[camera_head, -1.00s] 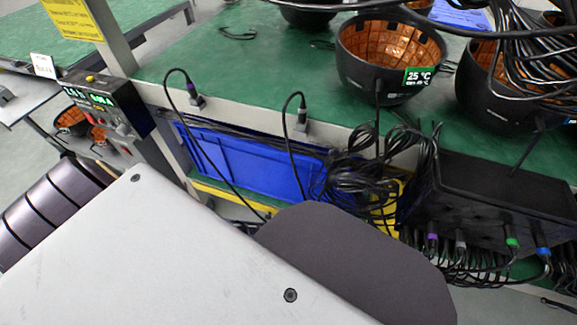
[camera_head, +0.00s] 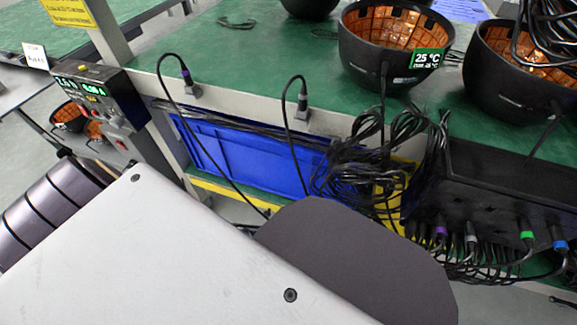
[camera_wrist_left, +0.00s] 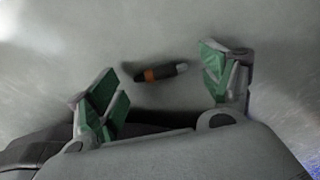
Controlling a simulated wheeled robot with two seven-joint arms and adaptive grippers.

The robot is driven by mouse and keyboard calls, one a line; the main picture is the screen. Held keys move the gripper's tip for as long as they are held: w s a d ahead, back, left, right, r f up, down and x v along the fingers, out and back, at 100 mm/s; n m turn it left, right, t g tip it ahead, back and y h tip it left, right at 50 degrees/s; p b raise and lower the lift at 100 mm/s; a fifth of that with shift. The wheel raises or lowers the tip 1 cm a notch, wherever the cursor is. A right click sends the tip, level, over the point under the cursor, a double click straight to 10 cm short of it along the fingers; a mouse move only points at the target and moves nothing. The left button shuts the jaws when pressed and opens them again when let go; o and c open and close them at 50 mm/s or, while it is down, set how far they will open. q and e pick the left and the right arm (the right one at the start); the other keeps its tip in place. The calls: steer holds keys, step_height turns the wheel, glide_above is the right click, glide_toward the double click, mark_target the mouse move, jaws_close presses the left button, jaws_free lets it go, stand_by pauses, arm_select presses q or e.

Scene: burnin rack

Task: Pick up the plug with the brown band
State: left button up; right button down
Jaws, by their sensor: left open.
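The plug with the brown band (camera_wrist_left: 161,73) lies on a plain grey surface in the left wrist view. It is dark, with an orange-brown band near its left end and a light grey tip at the right. My left gripper (camera_wrist_left: 166,86) is open, its green-padded fingers on either side of the plug in the picture and apart from it. I cannot tell the remaining distance in depth. Neither my left gripper nor this plug can be made out in the head view. My right gripper is not in view.
A green bench (camera_head: 240,70) holds black bowls (camera_head: 392,50) with copper-coloured insides. A black box (camera_head: 500,190) carries plugs with purple, grey, green and blue bands. Black cables hang over the bench edge, in front of a blue bin (camera_head: 245,160). A control box (camera_head: 105,95) stands left.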

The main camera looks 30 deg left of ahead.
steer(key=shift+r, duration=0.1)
arm_select(q)
steer(key=c, duration=1.3)
steer(key=shift+c, duration=0.5)
steer(key=shift+r, duration=0.2)
